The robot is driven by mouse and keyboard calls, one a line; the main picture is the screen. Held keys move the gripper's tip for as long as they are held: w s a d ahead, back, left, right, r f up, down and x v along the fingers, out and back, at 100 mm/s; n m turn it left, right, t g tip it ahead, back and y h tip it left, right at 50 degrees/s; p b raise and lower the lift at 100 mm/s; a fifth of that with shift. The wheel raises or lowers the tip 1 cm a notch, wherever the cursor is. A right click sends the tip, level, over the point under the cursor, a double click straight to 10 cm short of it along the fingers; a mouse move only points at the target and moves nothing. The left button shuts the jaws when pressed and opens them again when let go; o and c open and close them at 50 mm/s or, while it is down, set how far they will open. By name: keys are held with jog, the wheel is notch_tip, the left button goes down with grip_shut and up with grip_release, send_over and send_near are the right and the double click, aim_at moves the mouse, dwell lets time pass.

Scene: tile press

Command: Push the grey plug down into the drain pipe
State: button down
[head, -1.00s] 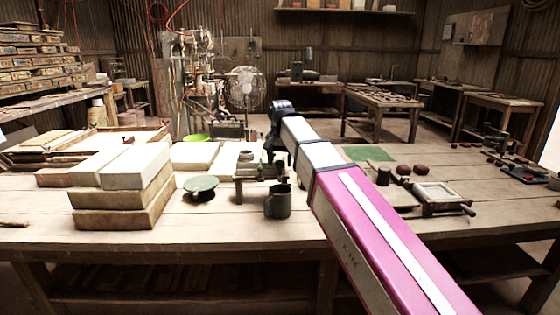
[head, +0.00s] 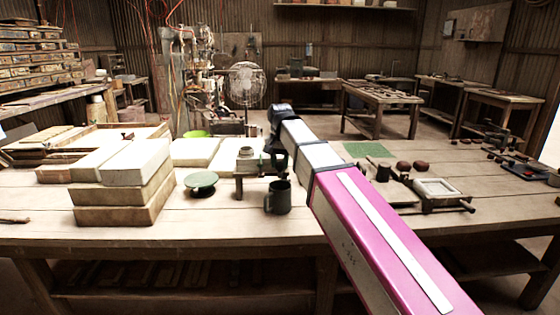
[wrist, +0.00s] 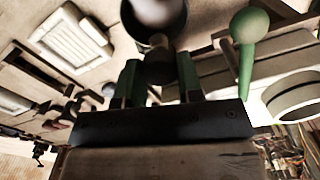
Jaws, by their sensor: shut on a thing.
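My gripper (wrist: 159,75) points down over the table, its two green fingers shut on a dark grey rounded thing (wrist: 160,66), which looks like the grey plug. In the head view my gripper (head: 272,160) is dark and partly hidden by my arm, so the plug cannot be made out there. A round pale-rimmed opening at the right of the wrist view (wrist: 296,96) may be the same pipe. The plug appears to be apart from it.
A dark mug (head: 278,199) stands in front of my gripper. A framed tile (head: 437,188) lies to the right. A green knobbed rod (wrist: 247,45) is close to my fingers in the wrist view.

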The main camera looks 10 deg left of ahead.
aim_at(280, 163)
jog(key=c, duration=0.8)
grip_release()
jog(key=shift+o, duration=0.2)
notch_tip(280, 163, up, 11)
jog(key=shift+f, duration=0.15)
